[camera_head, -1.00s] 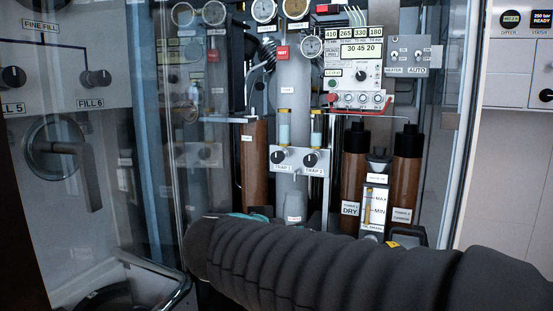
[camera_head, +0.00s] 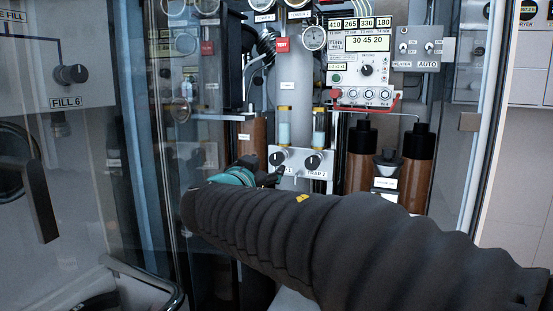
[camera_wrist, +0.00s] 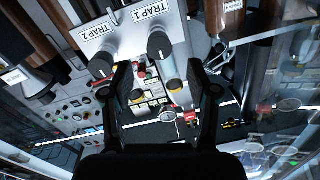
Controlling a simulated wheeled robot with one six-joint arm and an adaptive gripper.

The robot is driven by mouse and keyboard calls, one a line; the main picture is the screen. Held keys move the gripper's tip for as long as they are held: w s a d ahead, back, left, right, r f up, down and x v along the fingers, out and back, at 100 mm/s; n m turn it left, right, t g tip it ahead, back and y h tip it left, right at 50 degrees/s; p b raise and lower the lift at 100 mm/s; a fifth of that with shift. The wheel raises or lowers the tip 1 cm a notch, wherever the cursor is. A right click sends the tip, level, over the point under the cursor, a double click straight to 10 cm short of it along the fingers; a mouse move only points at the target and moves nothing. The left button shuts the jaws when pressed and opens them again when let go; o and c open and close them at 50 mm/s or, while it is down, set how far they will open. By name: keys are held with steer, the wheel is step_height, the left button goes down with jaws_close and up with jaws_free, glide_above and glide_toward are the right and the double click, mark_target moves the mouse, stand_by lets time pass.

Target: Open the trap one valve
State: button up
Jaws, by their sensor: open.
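The trap one valve is a black knob (camera_head: 279,158) with a white mark, above a partly covered label on a small grey panel (camera_head: 297,155). In the wrist view, the panel is upside down and the TRAP 1 knob (camera_wrist: 160,45) sits just beyond my fingertips, roughly between them. The trap two knob (camera_head: 313,162) is right beside it; it also shows in the wrist view (camera_wrist: 102,65), left of my left finger. My gripper (camera_wrist: 160,70) is open and empty. In the head view, my gripper (camera_head: 268,178) is at the panel's lower left, partly hidden by my arm.
A glass door (camera_head: 170,110) stands left of the cabinet opening. Two sight tubes (camera_head: 284,130) rise above the knobs. A control box (camera_head: 360,70) is above right, with brown cylinders (camera_head: 418,175) below it. The FILL 6 knob (camera_head: 72,74) is at far left.

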mark_target(275, 160)
steer(key=x, duration=0.6)
steer(key=shift+w+d+p, duration=0.1)
steer(key=shift+w+p, duration=0.15)
steer(key=shift+p, duration=0.15)
jaws_close()
